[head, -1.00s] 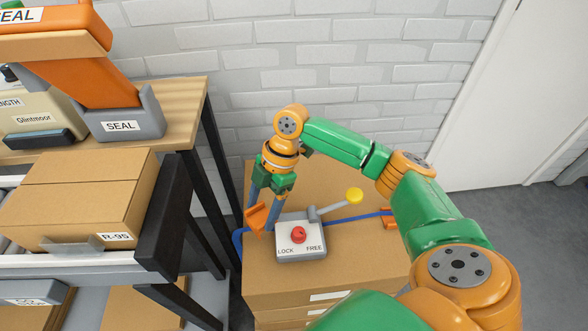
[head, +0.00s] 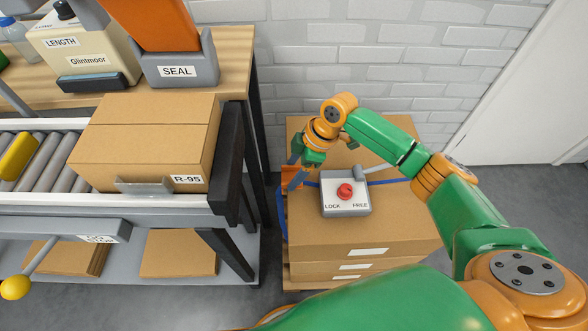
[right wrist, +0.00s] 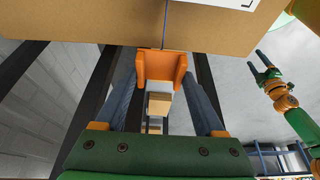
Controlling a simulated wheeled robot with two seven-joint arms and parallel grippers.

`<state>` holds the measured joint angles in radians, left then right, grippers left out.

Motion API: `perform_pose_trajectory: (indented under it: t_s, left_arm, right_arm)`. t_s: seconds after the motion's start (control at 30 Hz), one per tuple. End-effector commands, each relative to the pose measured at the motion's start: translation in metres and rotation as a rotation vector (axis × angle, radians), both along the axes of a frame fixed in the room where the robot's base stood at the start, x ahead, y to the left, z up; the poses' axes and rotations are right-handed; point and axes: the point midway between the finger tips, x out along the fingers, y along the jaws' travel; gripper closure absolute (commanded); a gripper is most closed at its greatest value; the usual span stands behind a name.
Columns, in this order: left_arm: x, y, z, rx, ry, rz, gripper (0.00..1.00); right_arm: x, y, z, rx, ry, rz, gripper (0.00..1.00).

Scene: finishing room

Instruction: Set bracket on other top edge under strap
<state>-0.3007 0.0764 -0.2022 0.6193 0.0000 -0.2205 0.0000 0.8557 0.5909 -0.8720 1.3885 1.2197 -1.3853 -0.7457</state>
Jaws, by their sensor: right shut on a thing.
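A stack of cardboard boxes (head: 395,228) stands by the wall. A blue strap (head: 388,182) crosses its top and hangs down its left side. A grey tensioner (head: 346,208) with a red knob, marked LOCK and FREE, sits on top; its lever runs behind my right arm. My right gripper (head: 292,184) is at the left top edge, shut on an orange bracket (right wrist: 161,66). In the right wrist view the bracket is at the carton's edge, in line with the strap; contact is unclear. The right-edge bracket is hidden. My left gripper (right wrist: 259,66) shows open and empty in the right wrist view.
Left of the stack are a roller conveyor (head: 52,158) with a carton marked R-95 (head: 150,140) and a wooden bench (head: 236,75) with a SEAL machine (head: 180,68). A dark leg (head: 256,130) stands near my right gripper. Grey floor (head: 505,215) is clear on the right.

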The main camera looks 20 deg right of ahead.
Motion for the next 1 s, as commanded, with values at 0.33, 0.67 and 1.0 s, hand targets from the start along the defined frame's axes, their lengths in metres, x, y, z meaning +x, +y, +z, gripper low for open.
perform_pose_trajectory:
  t_s: [0.33, 0.67, 1.0]
  left_arm:
    - [0.000, 0.002, -0.040, 0.004, -0.001, 0.002, 0.33]
    - [0.001, 0.003, -0.044, 0.004, -0.002, 0.002, 0.33]
    - [0.001, 0.003, -0.044, 0.005, -0.002, 0.001, 0.33]
  right_arm:
    - [-0.001, -0.001, -0.036, 0.000, 0.000, 0.001, 0.82]
    - [-0.001, -0.004, -0.049, 0.001, -0.001, 0.001, 0.82]
    - [-0.001, -0.004, -0.049, 0.001, -0.001, 0.001, 0.82]
